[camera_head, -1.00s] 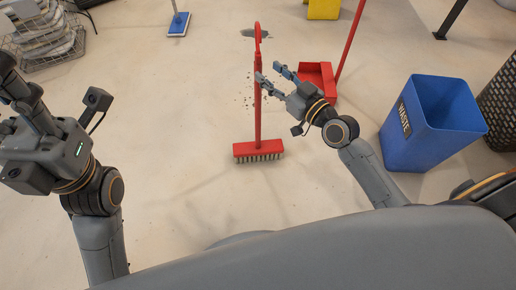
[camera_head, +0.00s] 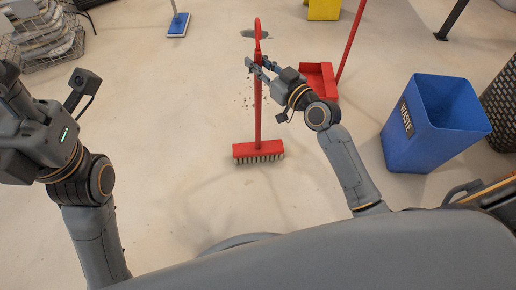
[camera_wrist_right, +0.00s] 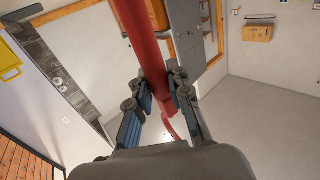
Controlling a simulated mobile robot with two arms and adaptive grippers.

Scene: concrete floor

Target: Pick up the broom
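The broom stands upright in the head view, with a red handle (camera_head: 258,115), a hooked top and a red head (camera_head: 258,149) with pale bristles on the floor. My right gripper (camera_head: 257,63) is at the upper part of the handle. In the right wrist view the red handle (camera_wrist_right: 145,45) passes between the two fingers (camera_wrist_right: 160,88). The fingers look open, one on each side and close to the handle; any contact is hard to see. My left gripper is mostly cut off at the left edge, and its fingers are out of view.
A red dustpan (camera_head: 319,80) stands just right of my right gripper. A blue waste bin (camera_head: 425,140) is farther right. A blue-headed tool (camera_head: 178,25) and a wire basket (camera_head: 45,50) are at the back left. Open floor surrounds the broom head.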

